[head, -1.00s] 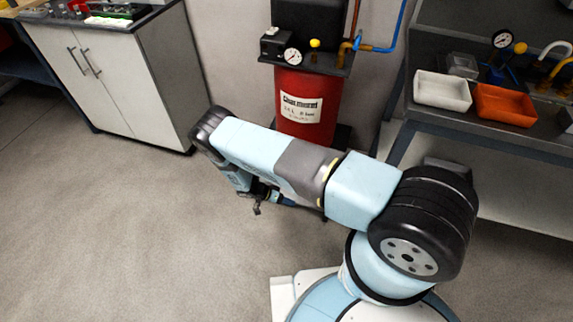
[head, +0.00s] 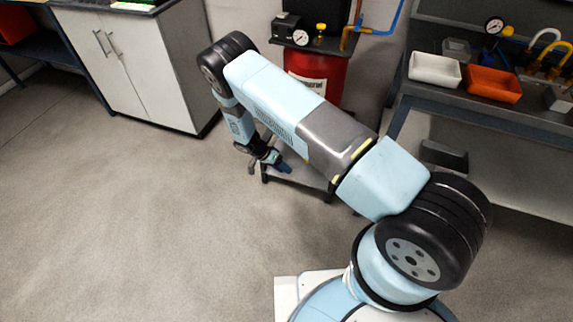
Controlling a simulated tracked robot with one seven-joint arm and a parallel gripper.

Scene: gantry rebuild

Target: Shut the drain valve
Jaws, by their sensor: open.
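A red tank unit (head: 328,70) stands behind my raised arm at the back wall. On its top are a black box, a round white gauge (head: 301,38) and a small yellow knob (head: 321,27). A brass fitting (head: 347,36) joins its pipework. I cannot tell which part is the drain valve; the tank's lower part is hidden by my arm. My gripper (head: 254,166) hangs low, left of the tank and near its dark stand, and is open with nothing seen between its fingers. A small blue piece shows beside it; I cannot tell whether it belongs to my gripper.
A white cabinet (head: 150,75) with a dark top stands at the left. At the right is a grey bench (head: 500,112) with a white tray (head: 434,69), an orange tray (head: 494,84), a second gauge and yellow taps. The floor (head: 120,230) in front is clear.

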